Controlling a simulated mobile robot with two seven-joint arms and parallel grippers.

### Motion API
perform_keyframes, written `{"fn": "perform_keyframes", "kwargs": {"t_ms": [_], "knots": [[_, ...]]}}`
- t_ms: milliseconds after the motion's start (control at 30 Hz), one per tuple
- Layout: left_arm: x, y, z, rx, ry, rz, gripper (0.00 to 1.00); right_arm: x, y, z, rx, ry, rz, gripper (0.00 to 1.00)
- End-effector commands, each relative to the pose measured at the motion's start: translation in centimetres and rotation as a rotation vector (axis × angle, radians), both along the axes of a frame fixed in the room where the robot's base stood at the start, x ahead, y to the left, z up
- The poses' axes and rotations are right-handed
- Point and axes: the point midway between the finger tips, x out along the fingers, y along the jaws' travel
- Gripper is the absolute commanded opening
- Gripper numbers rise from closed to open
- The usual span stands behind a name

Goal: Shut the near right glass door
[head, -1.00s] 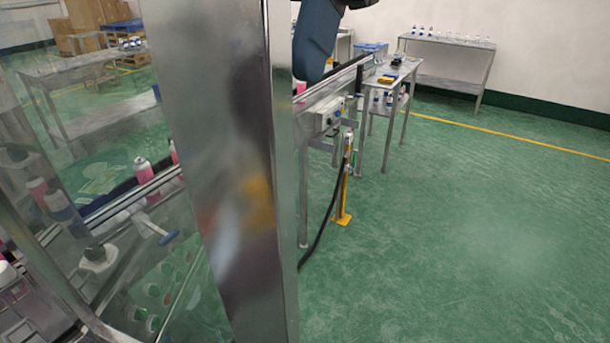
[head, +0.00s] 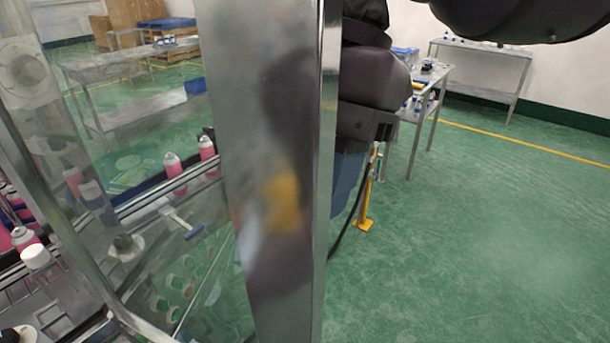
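A wide bright metal upright (head: 275,170) stands close in front of me. Clear glass (head: 130,100) fills the space to its left, with a slanting metal edge at far left. I cannot tell which pane is the near right door or how far it stands open. My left gripper is out of view.
Pink cans (head: 174,174) and a blue-handled part (head: 185,225) show behind the glass. Side tables (head: 480,70) stand at the back. Green floor at right is clear.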

Motion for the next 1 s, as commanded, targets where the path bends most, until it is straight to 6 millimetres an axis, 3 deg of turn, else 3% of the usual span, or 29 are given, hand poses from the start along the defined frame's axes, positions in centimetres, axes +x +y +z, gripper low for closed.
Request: {"fn": "perform_keyframes", "kwargs": {"t_ms": [400, 667, 1000], "knots": [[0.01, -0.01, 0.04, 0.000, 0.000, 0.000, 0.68, -0.26, 0.16, -0.64, 0.001, 0.001, 0.001, 0.40], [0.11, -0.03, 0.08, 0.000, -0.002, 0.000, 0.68, -0.25, 0.16, -0.63, 0.001, 0.001, 0.001, 0.00], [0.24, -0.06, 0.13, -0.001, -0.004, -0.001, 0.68, -0.25, 0.18, -0.61, 0.001, 0.001, 0.000, 0.00]]}}
